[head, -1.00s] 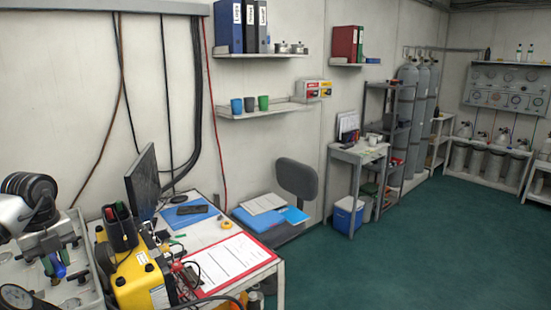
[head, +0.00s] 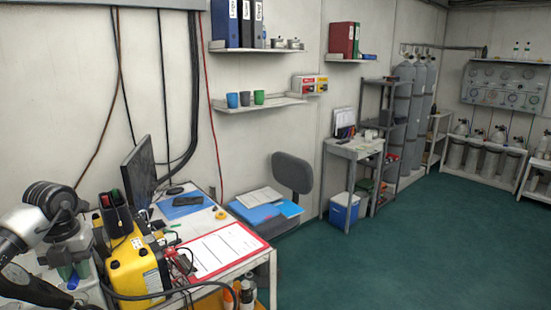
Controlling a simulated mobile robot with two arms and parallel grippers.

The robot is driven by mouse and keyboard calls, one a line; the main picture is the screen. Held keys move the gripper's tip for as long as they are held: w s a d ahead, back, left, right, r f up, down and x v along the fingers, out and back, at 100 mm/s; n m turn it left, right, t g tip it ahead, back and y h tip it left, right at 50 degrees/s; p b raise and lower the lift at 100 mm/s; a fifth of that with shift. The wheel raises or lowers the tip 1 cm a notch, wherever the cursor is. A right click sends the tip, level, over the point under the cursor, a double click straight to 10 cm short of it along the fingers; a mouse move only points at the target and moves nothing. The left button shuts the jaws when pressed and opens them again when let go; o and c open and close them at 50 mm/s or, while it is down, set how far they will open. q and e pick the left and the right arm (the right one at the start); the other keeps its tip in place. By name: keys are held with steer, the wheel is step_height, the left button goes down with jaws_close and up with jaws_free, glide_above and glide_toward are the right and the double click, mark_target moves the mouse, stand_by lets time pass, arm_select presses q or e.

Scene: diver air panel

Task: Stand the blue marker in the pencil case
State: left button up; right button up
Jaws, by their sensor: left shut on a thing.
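My left gripper (head: 72,274) is at the lower left in the head view, pointing down, with greenish fingers. It is shut on the blue marker (head: 73,283), of which only a small blue part shows below the fingers. A black upright case (head: 118,220), which looks like the pencil case, stands to the right of the gripper, by the top of a yellow unit. Red and green tips show at its top. The gripper is apart from it, to its left and lower in the picture. My right gripper is not in view.
The yellow unit (head: 137,272) with cables stands at the desk's near left corner. A monitor (head: 139,175) rises behind the case. A red clipboard (head: 258,249) lies on the desk (head: 205,225). Green floor (head: 400,260) is free to the right.

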arm_select(q)
steer(key=s+d+f+n+b, duration=0.4)
steer(key=s+d+f+n, duration=0.4)
steer(key=n, duration=0.8)
steer(key=s+d+f+n+b, duration=0.4)
steer(key=s+d+f+n, duration=0.4)
steer(key=d+n, duration=0.7)
step_height(320, 180, down, 3)
steer(key=shift+s+r+n, duration=0.2)
steer(key=shift+s+n, duration=0.2)
steer(key=shift+n, duration=0.3)
